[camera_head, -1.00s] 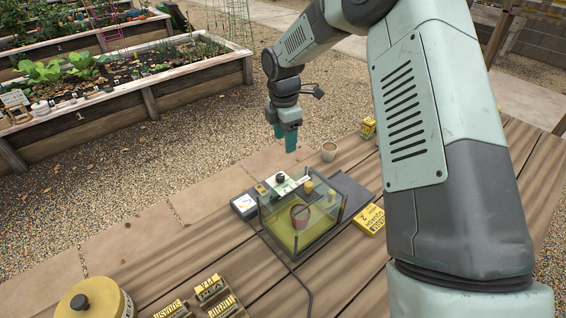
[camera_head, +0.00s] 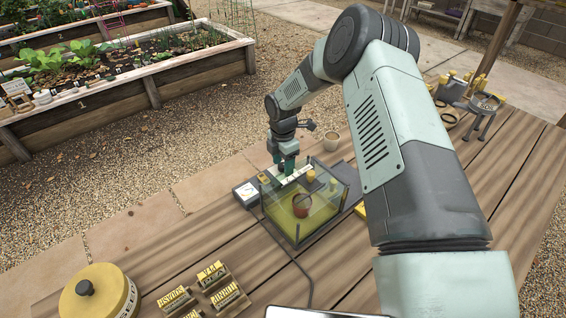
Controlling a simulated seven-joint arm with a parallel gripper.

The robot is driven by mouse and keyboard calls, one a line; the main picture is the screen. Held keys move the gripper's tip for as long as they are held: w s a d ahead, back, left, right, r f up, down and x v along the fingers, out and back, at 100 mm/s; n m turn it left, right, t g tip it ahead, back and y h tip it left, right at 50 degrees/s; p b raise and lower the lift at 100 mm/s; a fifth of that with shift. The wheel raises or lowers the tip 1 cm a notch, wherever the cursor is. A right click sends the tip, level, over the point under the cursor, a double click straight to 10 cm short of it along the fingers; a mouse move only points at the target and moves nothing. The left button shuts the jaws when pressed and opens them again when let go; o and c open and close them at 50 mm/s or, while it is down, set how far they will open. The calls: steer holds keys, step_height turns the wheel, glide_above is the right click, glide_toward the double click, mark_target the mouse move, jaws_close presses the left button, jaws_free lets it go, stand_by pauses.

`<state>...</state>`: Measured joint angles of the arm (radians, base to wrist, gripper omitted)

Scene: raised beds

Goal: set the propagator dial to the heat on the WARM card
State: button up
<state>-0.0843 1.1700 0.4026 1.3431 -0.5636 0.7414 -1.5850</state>
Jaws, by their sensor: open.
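The propagator (camera_head: 318,226) is a clear box with a yellowish base and a reddish pot inside, on the wooden table. Its white dial panel (camera_head: 298,174) shows at the far edge of the box. My gripper (camera_head: 286,171) points down with its teal fingers at this panel, and is open. The fingers hide the dial knob, so its setting and any contact cannot be seen. A small white-faced gauge (camera_head: 246,192) sits left of the box. I cannot make out a card reading WARM.
Yellow lettered blocks (camera_head: 212,276) and a round yellow tin (camera_head: 96,292) with a black knob lie at the front left. A dark cable (camera_head: 293,262) crosses the table. A tripod stand (camera_head: 482,110) is at the right.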

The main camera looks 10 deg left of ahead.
jaws_close()
stand_by(0.4)
